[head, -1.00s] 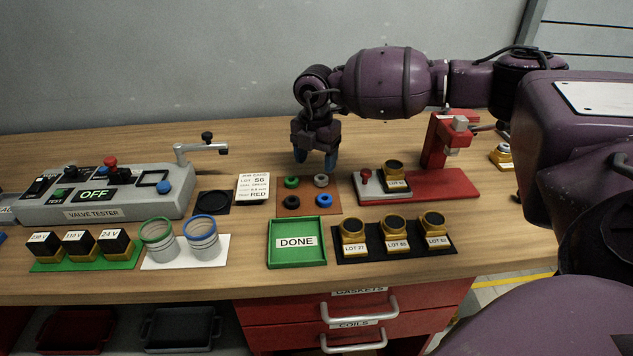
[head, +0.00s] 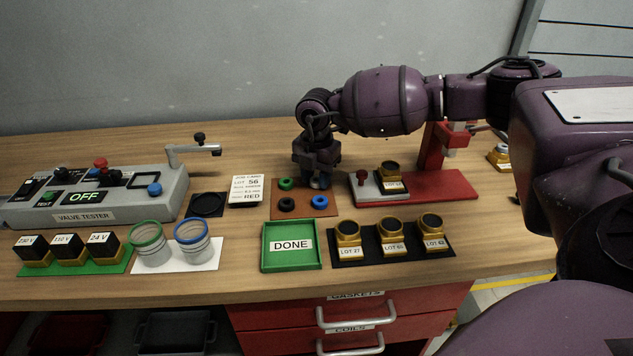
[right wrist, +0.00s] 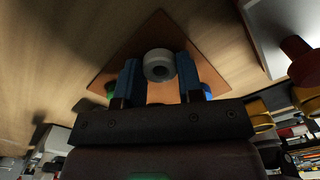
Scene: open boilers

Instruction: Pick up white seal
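The white seal (right wrist: 158,66) is a thick pale ring with a dark hole. In the right wrist view it sits between the two blue fingers of my right gripper (right wrist: 159,75), with hardly any gap on either side. The fingers look shut on it. In the head view my right gripper (head: 319,182) points down over the back right of the brown seal mat (head: 280,212), and it hides the white seal there. I cannot tell whether the seal is clear of the mat. My left gripper is not in view.
Close by on the mat are a green seal (head: 286,183), a black seal (head: 287,204) and a blue seal (head: 320,202). A red press (head: 440,186) stands to the right. A green DONE tray (head: 291,265) and a black mat with lot-labelled parts (head: 390,255) lie in front.

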